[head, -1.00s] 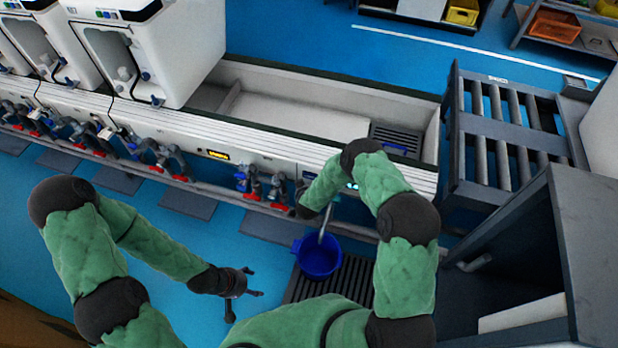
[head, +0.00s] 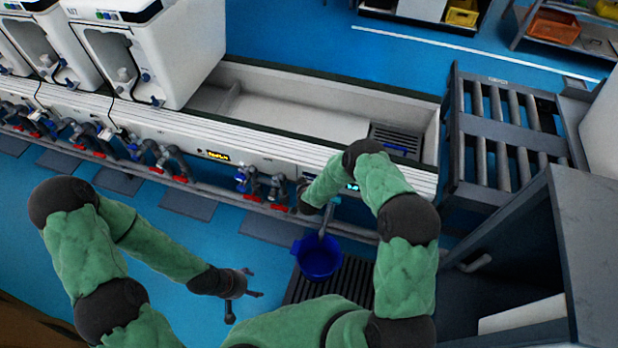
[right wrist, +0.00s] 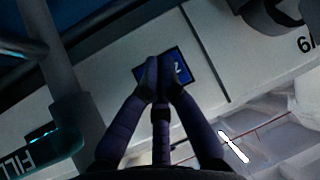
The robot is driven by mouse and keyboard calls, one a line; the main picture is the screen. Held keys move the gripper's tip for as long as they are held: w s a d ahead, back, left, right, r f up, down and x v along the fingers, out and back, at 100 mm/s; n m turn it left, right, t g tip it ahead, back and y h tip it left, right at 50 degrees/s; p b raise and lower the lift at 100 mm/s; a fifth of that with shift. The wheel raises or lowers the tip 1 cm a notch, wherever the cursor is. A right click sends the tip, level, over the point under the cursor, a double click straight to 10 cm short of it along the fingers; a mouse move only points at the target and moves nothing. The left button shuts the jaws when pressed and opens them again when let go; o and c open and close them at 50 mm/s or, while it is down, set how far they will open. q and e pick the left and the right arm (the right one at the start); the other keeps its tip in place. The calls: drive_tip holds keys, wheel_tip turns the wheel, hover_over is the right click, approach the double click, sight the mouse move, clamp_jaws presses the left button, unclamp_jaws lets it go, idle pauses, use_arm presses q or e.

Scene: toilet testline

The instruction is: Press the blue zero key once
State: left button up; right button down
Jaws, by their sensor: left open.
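In the right wrist view a dark square with a bright blue edge (right wrist: 187,62) sits on the pale panel. It looks like the blue key. A white character on it is partly covered by my fingers and I cannot read it fully. My right gripper (right wrist: 163,67) has its fingertips together in front of this square; I cannot tell whether they touch it. In the head view my right wrist is against the front panel (head: 272,160), and its gripper is mostly hidden. My left gripper (head: 250,284) is open and empty above the blue floor.
A blue bucket (head: 318,262) stands below my right wrist on a dark grate (head: 343,284). Valves with red handles (head: 278,192) line the panel's lower edge. A glowing FILL label (right wrist: 30,150) is at lower left in the wrist view. A grey cabinet (head: 590,230) stands at right.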

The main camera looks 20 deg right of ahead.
drive_tip(key=shift+w+d, duration=0.1)
drive_tip(key=shift+w, duration=0.05)
idle(0.7)
drive_tip(key=shift+w+d+f, duration=0.1)
drive_tip(key=shift+w+d, duration=0.05)
drive_tip(key=shift+w, duration=0.1)
drive_tip(key=shift+w+d, duration=0.2)
drive_tip(key=shift+w, duration=0.1)
idle(0.9)
drive_tip(key=shift+s+a, duration=0.4)
drive_tip(key=shift+s, duration=0.25)
drive_tip(key=shift+s+a+p, duration=0.45)
drive_tip(key=shift+s+a, duration=0.3)
drive_tip(key=shift+s, duration=0.3)
drive_tip(key=shift+s+a+p, duration=0.45)
drive_tip(key=shift+s+a, duration=0.25)
drive_tip(key=shift+s, duration=0.35)
